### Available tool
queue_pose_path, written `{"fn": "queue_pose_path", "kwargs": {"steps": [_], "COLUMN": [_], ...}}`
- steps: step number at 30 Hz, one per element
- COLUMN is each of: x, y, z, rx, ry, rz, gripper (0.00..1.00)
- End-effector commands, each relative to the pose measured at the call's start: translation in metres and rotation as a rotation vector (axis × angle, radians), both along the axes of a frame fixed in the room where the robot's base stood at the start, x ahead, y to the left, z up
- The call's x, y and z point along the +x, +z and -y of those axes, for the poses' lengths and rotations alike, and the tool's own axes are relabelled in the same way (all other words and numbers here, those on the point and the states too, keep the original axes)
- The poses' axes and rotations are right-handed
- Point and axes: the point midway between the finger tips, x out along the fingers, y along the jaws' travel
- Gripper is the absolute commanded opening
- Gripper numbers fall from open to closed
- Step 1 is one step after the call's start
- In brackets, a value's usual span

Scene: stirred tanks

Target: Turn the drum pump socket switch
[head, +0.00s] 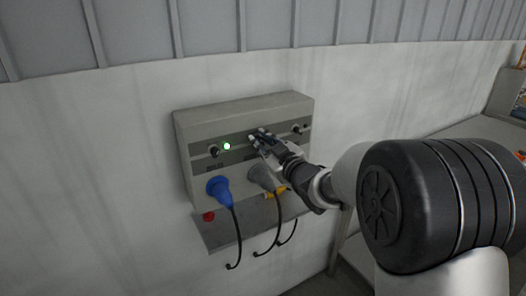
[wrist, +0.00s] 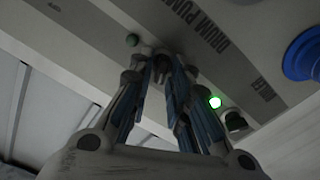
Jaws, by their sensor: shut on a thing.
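A grey socket box (head: 183,128) is fixed to the wall, with a row of switches along a dark band. My gripper (head: 257,138) is at the middle of this row. In the wrist view, my gripper (wrist: 161,60) is shut on the drum pump switch (wrist: 161,50), a small dark knob mostly hidden by the fingertips. The label reading "DRUM PUMP" (wrist: 205,25) is beside it. The small lamp (wrist: 132,40) next to this switch is dull green and looks unlit. The knob's exact angle cannot be told.
The mixer switch (head: 214,151) is left of my gripper, with a lit green lamp (head: 227,146). Another switch (head: 298,129) is to the right. A blue plug (head: 218,188) and a grey plug (head: 262,178) hang below with cables. A red button (head: 208,216) is lower left.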

Motion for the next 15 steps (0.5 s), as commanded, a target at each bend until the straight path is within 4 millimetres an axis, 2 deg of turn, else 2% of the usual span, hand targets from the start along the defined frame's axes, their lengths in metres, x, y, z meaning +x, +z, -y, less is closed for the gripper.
{"fn": "queue_pose_path", "kwargs": {"steps": [15], "x": [-0.0005], "y": [-0.0006], "z": [-0.0008], "rx": [-0.08], "ry": [0.0], "rz": [0.053], "gripper": [0.0]}}
